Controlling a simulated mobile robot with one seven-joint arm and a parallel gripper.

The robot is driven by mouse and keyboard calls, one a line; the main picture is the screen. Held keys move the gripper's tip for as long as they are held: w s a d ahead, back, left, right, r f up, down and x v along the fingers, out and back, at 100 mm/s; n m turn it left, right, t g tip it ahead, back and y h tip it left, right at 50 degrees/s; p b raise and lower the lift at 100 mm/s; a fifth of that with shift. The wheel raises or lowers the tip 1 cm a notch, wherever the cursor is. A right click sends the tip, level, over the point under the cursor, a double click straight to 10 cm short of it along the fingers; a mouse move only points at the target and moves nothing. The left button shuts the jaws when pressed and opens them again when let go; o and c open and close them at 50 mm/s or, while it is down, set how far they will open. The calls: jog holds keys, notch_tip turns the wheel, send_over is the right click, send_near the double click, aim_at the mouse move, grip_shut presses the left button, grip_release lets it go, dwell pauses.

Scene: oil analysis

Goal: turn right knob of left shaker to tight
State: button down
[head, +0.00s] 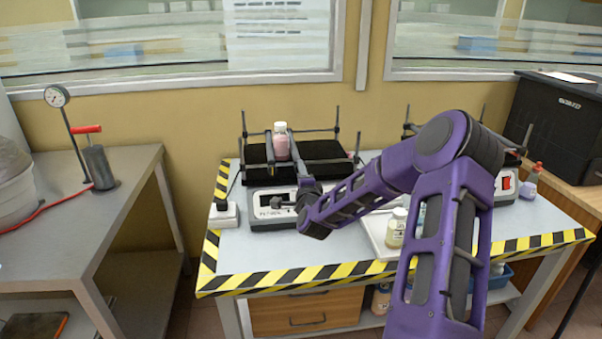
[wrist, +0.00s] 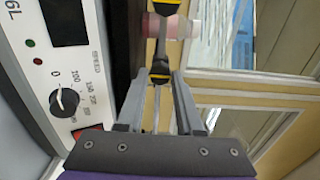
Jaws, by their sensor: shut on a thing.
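The left shaker (head: 266,212) stands on the bench in the head view, with a black platform and posts carrying a bar. A pinkish bottle (head: 280,142) with a white cap stands upright on it. Two black-and-yellow knobs sit on the bar; the nearer knob (wrist: 160,72) lies between the tips of my gripper (wrist: 160,78). My gripper is shut on this knob. The farther knob (wrist: 166,5) is at the top edge. In the head view my arm hides the grasped knob.
A right shaker (head: 505,188) is mostly hidden behind my arm. A tray (head: 375,232) with a yellowish bottle (head: 397,228) is right of the left shaker. A white power block (head: 223,215) is left of it. Yellow-black tape (head: 300,278) marks the bench edge.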

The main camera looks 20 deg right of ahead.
jog(key=c, duration=0.6)
grip_release()
jog(key=shift+o, duration=0.2)
jog(key=shift+s, duration=0.15)
jog(key=v, duration=1.7)
jog(key=shift+p, duration=0.4)
jog(key=shift+r, duration=0.1)
